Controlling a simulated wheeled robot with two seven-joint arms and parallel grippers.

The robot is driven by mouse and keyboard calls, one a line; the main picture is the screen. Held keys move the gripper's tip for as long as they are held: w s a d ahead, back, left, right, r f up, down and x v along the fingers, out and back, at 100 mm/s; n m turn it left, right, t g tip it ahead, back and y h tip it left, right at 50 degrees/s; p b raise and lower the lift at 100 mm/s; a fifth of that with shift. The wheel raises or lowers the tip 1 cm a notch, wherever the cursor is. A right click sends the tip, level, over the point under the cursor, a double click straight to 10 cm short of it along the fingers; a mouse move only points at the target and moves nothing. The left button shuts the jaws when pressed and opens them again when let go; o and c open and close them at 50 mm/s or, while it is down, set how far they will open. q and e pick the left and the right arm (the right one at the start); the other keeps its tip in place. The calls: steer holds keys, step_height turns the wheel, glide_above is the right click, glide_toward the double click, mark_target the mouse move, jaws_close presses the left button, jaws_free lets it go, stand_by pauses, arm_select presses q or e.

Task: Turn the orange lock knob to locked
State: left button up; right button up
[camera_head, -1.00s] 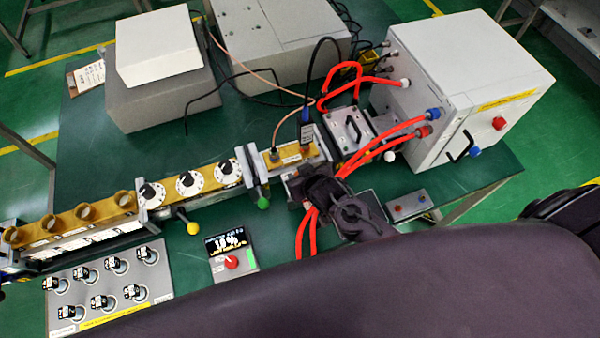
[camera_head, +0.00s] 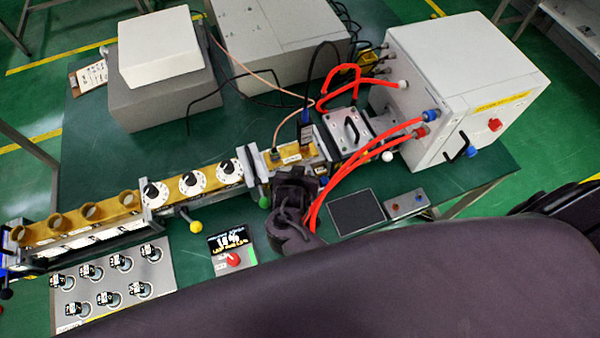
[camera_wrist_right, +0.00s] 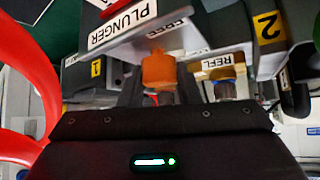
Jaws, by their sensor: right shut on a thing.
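The orange lock knob (camera_wrist_right: 158,70) shows upright in the middle of the right wrist view, below the white PLUNGER label (camera_wrist_right: 124,24) and a partly hidden FREE label (camera_wrist_right: 169,29). My right gripper (camera_wrist_right: 159,88) is shut on the knob, with a dark finger on either side of its lower part. In the head view my right gripper (camera_head: 296,184) is at the near side of the brass waveguide block (camera_head: 290,155). There the gripper hides the knob. My left gripper is in neither view.
Red hoses (camera_head: 350,180) arc close to the right of the gripper. A green-knobbed lever (camera_head: 264,202) stands just left of it. A display box with a red knob (camera_head: 232,259) sits nearer me. A black pad (camera_head: 357,212) lies to the right. A REFL connector (camera_wrist_right: 224,88) is beside the orange knob.

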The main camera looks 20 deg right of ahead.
stand_by(0.4)
steer(key=o, duration=1)
steer(key=shift+r, duration=0.1)
